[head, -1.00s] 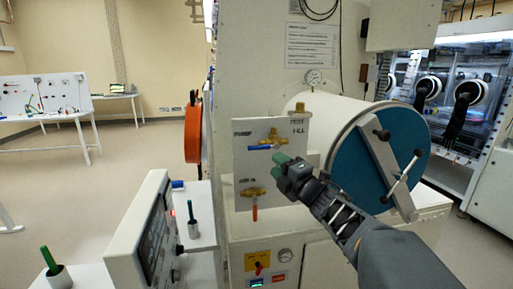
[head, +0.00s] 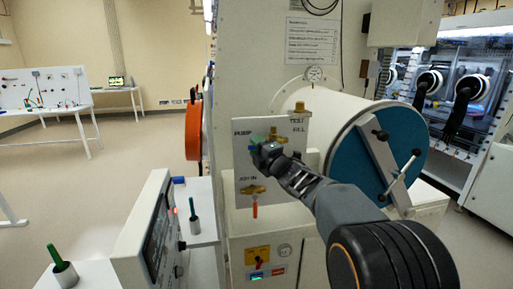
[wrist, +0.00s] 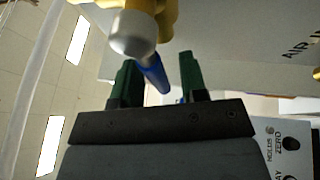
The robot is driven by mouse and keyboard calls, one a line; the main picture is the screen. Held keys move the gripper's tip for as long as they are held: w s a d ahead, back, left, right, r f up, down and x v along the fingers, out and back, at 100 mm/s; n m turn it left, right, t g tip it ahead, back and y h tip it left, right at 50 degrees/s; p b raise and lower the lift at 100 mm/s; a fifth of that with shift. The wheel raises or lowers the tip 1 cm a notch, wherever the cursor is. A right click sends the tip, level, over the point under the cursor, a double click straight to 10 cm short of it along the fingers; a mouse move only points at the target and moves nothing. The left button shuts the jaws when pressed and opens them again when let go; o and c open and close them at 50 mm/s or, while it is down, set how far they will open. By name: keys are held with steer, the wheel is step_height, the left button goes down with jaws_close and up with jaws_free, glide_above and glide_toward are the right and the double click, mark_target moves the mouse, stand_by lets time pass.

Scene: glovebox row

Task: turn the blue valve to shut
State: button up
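The blue valve is on a white panel (head: 242,165), beside the "PUMP" label. In the wrist view its blue lever (wrist: 154,75) runs from a brass body (wrist: 148,8) with a pale round nut down between my two green fingertips. My gripper (head: 262,143) is at the valve in the head view and hides most of the lever; some brass (head: 281,137) shows to its right. In the wrist view my gripper (wrist: 160,85) is open around the lever, which is nearer the left finger. A gap shows on the right; contact on the left is unclear.
Lower on the panel is a brass valve (head: 252,189) with a red lever (head: 254,211) hanging down. A brass fitting (head: 299,108) tops the panel. The white cylinder with a blue door (head: 375,150) is to the right. A control box (head: 150,235) stands lower left.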

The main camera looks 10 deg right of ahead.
jaws_close()
steer(key=shift+a+f, duration=0.1)
stand_by(0.5)
